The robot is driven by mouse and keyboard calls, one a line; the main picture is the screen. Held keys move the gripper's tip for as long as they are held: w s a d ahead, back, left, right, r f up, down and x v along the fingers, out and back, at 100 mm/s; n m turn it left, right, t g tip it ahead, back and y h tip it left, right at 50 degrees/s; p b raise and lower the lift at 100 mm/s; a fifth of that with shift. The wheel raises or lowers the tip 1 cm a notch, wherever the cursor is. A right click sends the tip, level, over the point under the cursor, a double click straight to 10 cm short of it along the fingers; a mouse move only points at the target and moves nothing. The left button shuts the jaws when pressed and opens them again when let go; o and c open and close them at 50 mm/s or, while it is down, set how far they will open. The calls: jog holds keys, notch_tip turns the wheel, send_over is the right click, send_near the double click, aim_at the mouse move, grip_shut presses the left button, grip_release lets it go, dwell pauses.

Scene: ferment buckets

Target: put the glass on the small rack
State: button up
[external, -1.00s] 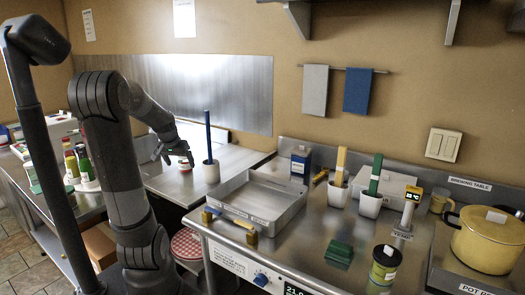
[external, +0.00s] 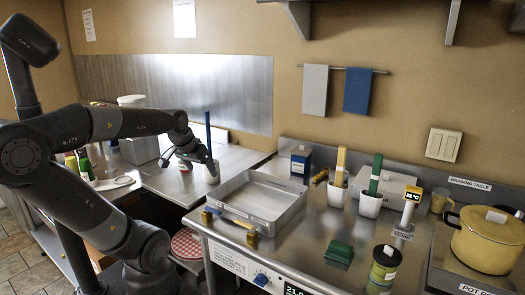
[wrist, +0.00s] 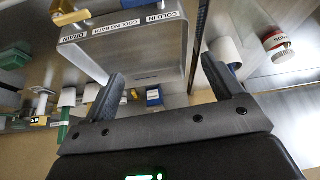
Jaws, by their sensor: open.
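I cannot make out a drinking glass or a small rack with certainty in either view. My gripper (external: 190,164) is above the left metal counter, close to a white cup (external: 212,174) with a dark blue stick and a small jar with a red-and-white label (external: 185,167). In the wrist view my gripper (wrist: 166,84) has its two dark fingers wide apart with nothing held between them. The white cup (wrist: 225,50) and the jar (wrist: 276,43) lie beyond the right finger there.
A metal tray (external: 272,228), labelled as a cooling bath in the wrist view (wrist: 120,45), stands right of my gripper. Bottles (external: 84,168) stand left.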

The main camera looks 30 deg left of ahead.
jog(key=shift+m, duration=0.5)
jog(key=s+d, duration=0.1)
jog(key=d, duration=0.1)
jog(key=s+d, duration=0.1)
jog(key=s, duration=0.1)
jog(key=shift+s+d+f, duration=0.1)
jog(key=shift+s+d, duration=0.05)
jog(key=shift+d, duration=0.2)
